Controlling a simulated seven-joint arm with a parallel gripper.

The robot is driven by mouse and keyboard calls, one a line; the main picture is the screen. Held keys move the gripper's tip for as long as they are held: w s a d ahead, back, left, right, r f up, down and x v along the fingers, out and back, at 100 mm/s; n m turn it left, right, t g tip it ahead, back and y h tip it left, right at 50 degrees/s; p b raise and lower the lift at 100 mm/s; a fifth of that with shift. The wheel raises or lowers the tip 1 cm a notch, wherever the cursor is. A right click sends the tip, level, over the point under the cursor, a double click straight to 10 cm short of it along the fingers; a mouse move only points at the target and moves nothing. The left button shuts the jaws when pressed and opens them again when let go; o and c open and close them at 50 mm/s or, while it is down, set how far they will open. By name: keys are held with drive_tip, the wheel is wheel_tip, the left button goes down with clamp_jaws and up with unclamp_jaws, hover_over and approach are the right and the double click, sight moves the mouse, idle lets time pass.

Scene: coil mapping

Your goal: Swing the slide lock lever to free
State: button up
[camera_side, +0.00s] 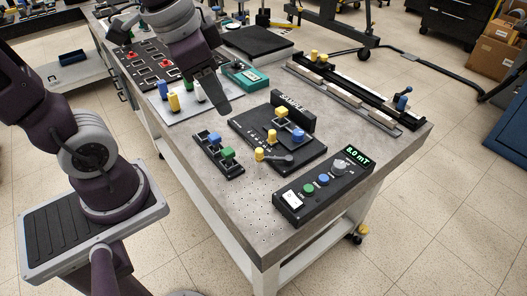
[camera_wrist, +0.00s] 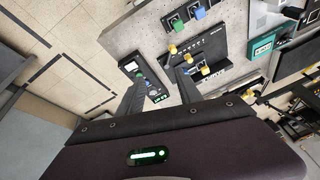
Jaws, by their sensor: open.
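A lever with a yellow knob (camera_side: 259,154) and a dark arm lies along the front edge of a black scaled plate (camera_side: 240,126); I take it as the slide lock lever. In the wrist view a yellow knob (camera_wrist: 172,49) shows at the plate's near edge; its lock position cannot be read. The plate also carries a yellow-topped post (camera_side: 281,112), a blue-topped post (camera_side: 298,136) and a block marked SAMPLE (camera_side: 292,100). My gripper (camera_side: 224,104) is above the table, left of and behind the plate, apart from the lever. Its fingers (camera_wrist: 157,88) are spread and empty.
A black meter box (camera_side: 323,188) reading 8.0 mT stands at the front right. A small block with blue and green knobs (camera_side: 219,154) sits left of the plate. A long rail (camera_side: 345,90) lies behind. The table's front left is bare.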

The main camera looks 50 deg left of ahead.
drive_tip(key=w+a+f+m+g, duration=0.2)
drive_tip(key=w+f+m, duration=0.2)
drive_tip(key=w+f, duration=0.4)
drive_tip(key=m+g, duration=0.2)
drive_tip(key=m, duration=0.2)
hover_over(259, 150)
wheel_tip(259, 150, down, 11)
wheel_tip(259, 150, down, 7)
drive_tip(key=shift+r, duration=0.1)
clamp_jaws()
drive_tip(key=shift+r, duration=0.1)
